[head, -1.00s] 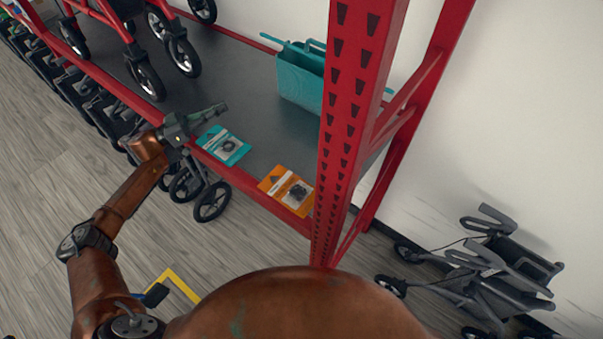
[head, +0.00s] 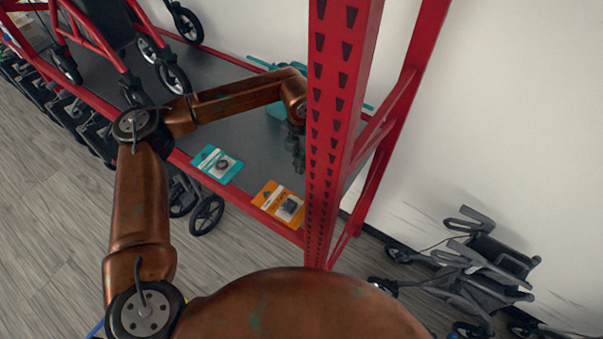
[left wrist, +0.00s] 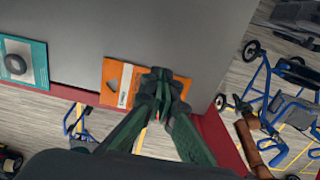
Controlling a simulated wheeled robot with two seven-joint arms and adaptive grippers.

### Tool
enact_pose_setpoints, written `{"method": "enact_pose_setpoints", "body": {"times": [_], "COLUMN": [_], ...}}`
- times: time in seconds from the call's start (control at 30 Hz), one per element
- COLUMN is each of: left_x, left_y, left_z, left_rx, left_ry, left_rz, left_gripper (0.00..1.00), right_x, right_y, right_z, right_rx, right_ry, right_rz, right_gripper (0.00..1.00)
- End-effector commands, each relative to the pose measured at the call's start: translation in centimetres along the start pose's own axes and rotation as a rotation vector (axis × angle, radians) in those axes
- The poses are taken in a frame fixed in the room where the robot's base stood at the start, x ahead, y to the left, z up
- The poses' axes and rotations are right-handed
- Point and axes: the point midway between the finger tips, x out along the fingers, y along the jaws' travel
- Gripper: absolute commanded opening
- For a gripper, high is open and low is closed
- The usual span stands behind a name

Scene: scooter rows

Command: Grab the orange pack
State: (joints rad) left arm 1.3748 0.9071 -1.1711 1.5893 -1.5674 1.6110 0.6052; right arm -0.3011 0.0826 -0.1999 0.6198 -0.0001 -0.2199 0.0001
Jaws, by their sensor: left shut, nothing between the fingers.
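The orange pack (head: 279,204) lies flat on the dark grey shelf (head: 222,120), near its red front edge and just left of the red upright post. My left gripper (head: 299,160) is over the shelf, above and behind the pack in the head view, close to the post. In the left wrist view the shut, empty fingertips (left wrist: 159,82) appear in front of the orange pack (left wrist: 117,82) and hide its middle. I cannot tell the exact height of the fingers above it.
A teal pack (head: 216,164) lies left of the orange one. The perforated red post (head: 337,120) rises close to the gripper. Red walkers stand at the shelf's left, and a folded grey walker (head: 470,270) is on the floor at right.

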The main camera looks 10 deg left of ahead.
Motion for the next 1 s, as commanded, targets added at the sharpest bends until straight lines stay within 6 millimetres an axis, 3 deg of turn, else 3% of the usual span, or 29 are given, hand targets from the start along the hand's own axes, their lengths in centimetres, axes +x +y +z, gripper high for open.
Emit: {"method": "enact_pose_setpoints", "body": {"times": [0.43,0.7,1.0], "left_x": [8.6,8.3,8.5], "left_y": [-0.2,-0.1,-0.2], "left_z": [-0.2,-3.6,-4.0], "left_rx": [-0.001,-0.001,-0.002], "left_ry": [0.004,0.001,0.001], "left_rz": [-0.006,-0.005,-0.006], "left_gripper": [0.0,0.0,0.0], "right_x": [-1.9,-3.4,-3.4], "right_y": [-0.6,-0.1,0.2], "right_z": [-0.9,-0.9,-0.7], "right_rx": [0.003,0.001,0.0], "right_ry": [0.009,0.008,0.005], "right_rz": [-0.007,-0.002,0.001], "right_gripper": [0.0,0.0,0.0]}}
